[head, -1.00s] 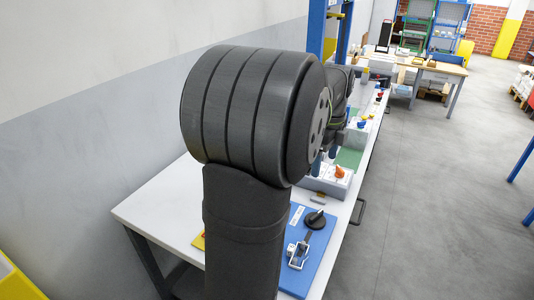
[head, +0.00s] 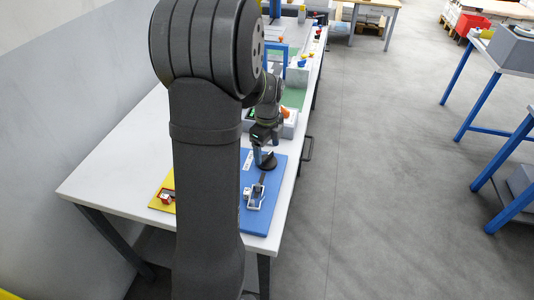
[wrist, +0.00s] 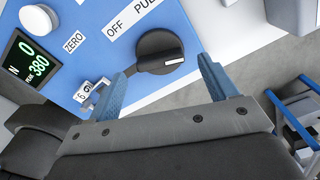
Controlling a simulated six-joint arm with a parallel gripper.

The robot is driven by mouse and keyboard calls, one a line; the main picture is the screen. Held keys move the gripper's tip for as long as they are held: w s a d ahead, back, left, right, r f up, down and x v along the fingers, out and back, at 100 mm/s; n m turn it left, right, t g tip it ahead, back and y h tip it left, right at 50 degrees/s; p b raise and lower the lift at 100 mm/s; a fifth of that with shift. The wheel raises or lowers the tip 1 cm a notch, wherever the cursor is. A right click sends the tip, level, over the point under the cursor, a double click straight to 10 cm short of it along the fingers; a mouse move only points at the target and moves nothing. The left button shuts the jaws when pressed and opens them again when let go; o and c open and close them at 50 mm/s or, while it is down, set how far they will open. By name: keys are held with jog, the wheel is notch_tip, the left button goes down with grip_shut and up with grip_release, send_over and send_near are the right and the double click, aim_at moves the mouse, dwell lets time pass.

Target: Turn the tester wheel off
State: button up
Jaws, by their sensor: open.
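The tester wheel is a black round knob (wrist: 155,52) with a white mark on its right side. It sits on a blue panel (wrist: 60,85) with labels reading OFF, ZERO and a cut-off "PU". In the head view the wheel (head: 267,163) is near the right part of the blue board (head: 258,222). My gripper (wrist: 164,67) is open, with one blue finger on each side of the wheel's near edge. I cannot tell whether the fingers touch it. In the head view my gripper (head: 262,153) is just above the wheel.
A metal clamp (head: 257,196) is on the board nearer me. A yellow board (head: 160,196) lies left. Grey boxes stand beyond; open floor is right.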

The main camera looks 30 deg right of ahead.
aim_at(267, 160)
jog(key=shift+f, duration=1.4)
jog(key=c, duration=1)
